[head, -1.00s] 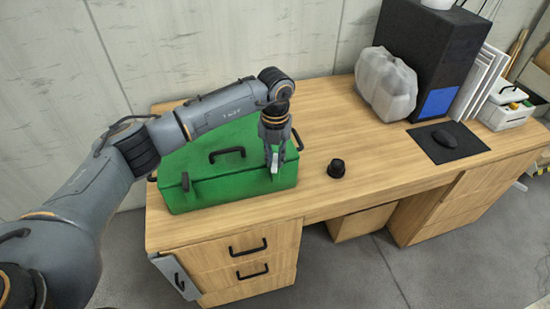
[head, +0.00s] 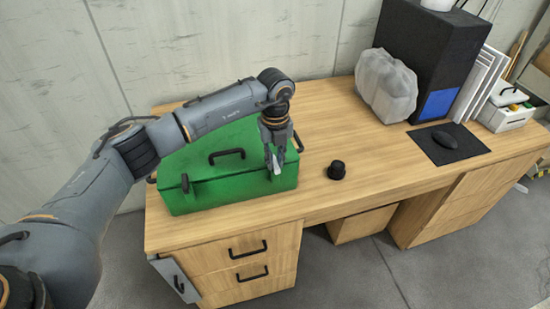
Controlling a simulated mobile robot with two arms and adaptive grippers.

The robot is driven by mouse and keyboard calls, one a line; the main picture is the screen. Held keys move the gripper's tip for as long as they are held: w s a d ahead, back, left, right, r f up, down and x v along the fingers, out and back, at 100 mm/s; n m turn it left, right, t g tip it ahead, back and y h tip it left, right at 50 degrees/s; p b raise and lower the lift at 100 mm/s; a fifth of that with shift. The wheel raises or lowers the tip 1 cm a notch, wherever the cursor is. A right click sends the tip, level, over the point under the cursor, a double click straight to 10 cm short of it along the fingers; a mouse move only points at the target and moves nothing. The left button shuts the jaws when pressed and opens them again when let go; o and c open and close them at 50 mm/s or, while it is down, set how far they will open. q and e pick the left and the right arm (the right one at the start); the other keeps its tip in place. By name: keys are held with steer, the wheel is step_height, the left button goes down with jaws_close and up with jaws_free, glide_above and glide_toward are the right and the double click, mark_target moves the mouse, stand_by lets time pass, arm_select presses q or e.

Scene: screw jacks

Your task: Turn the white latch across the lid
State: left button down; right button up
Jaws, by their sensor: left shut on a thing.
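A green toolbox (head: 225,190) stands on the left part of the wooden desk, its lid down. A black handle (head: 227,153) is on top of the lid. The white latch (head: 277,169) is at the front right, between the fingertips of my left gripper (head: 275,162). The gripper points down and is shut on the white latch; the fingers hide part of it. My right gripper is not in view.
A black round knob-like object (head: 336,169) stands on the desk (head: 300,195) right of the box.

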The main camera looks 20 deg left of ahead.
mark_target(275, 162)
arm_select(q)
steer(key=c, duration=1.3)
jaws_free()
step_height(275, 162, up, 12)
steer(key=shift+r, duration=0.1)
